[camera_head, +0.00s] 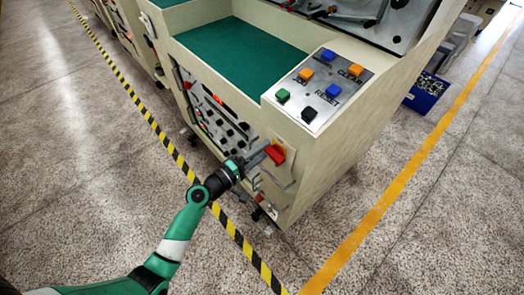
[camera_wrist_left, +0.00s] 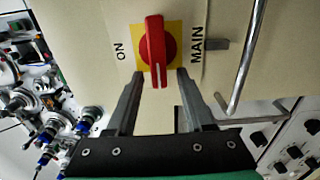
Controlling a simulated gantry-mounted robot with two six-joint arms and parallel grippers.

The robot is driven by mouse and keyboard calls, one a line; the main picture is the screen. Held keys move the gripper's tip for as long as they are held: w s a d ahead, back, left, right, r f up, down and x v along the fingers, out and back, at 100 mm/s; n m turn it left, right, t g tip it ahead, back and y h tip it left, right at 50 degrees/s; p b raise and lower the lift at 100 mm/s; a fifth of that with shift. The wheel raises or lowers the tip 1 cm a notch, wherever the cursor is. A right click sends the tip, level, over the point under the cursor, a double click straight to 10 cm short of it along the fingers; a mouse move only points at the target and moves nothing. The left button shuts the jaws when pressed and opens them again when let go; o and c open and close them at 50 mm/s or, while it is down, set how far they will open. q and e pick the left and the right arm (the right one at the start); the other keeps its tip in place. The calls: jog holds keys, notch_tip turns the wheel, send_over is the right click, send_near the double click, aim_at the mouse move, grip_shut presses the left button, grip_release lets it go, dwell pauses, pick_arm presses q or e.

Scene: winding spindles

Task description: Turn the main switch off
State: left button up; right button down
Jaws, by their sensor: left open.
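The main switch is a red rotary knob (camera_wrist_left: 152,48) on a yellow plate (camera_wrist_left: 174,38), fixed to the beige machine panel. In the left wrist view its handle lies up and down the picture, with a pale line on the lower end. The word ON is left of it and MAIN is right. The red knob (camera_head: 276,154) also shows in the head view. My left gripper (camera_wrist_left: 159,75) is open, its fingertips on either side of the handle's lower end. Contact cannot be told. In the head view the left gripper (camera_head: 262,156) is close to the knob. My right gripper is not in view.
A bent metal handle bar (camera_wrist_left: 246,62) stands out from the panel right of the switch. A sloped panel (camera_head: 318,86) with coloured buttons is above. Spindle parts (camera_wrist_left: 62,120) show at the left of the wrist view. The floor (camera_head: 90,190) is clear.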

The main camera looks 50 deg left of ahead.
pick_arm(q)
jog(key=s+p, duration=0.1)
jog(key=s, duration=1)
jog(key=shift+s, duration=0.35)
